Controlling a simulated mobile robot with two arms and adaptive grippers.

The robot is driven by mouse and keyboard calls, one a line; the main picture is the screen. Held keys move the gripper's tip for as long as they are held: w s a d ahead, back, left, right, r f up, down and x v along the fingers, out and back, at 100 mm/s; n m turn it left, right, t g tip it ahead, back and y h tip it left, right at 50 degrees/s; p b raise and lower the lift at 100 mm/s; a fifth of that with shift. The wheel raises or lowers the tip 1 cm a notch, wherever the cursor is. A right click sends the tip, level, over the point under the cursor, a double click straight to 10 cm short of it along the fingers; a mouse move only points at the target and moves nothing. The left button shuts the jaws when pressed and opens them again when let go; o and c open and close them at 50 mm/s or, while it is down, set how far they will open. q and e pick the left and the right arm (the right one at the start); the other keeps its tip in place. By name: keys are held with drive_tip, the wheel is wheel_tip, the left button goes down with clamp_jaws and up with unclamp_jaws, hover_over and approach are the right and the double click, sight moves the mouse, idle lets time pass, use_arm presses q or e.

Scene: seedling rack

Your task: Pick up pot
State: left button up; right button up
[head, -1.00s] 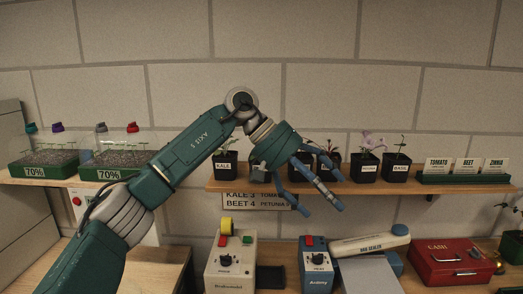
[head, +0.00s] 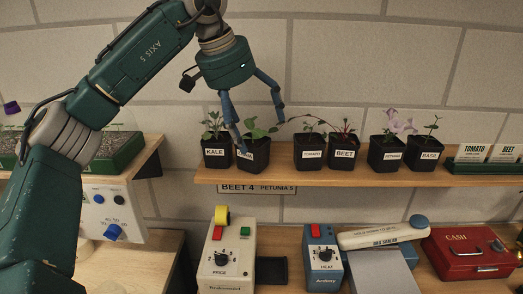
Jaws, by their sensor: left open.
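Several black seedling pots with white labels stand in a row on the wooden wall shelf (head: 300,179). From the left they are the kale pot (head: 215,163), a pot with a partly hidden label (head: 254,162), the tomato pot (head: 310,164), the beet pot (head: 343,165), the petunia pot (head: 389,167) and the basil pot (head: 428,157). My left gripper (head: 260,135) is open, pointing down, with its fingers around the upper part of the second pot's plant. One finger covers part of that pot's label. I cannot tell whether it touches. My right gripper is out of view.
A label holder (head: 487,168) fills the shelf's right end. Below stand a price machine (head: 228,262), a heat machine (head: 323,262), a bag sealer (head: 383,233) and a red cash box (head: 468,260). There is a gap between the second and tomato pots.

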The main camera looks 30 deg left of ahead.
sight(261, 140)
use_arm(q)
drive_tip(key=shift+w+f, duration=0.2)
drive_tip(key=shift+f, duration=0.2)
drive_tip(key=p+x, duration=0.2)
drive_tip(key=x, duration=0.1)
drive_tip(key=shift+w+d+f, duration=0.1)
drive_tip(key=shift+d+f, duration=0.1)
drive_tip(key=shift+d, duration=0.15)
drive_tip(key=shift+w+d+f, duration=0.1)
drive_tip(key=shift+f, duration=0.35)
drive_tip(key=c, duration=1.5)
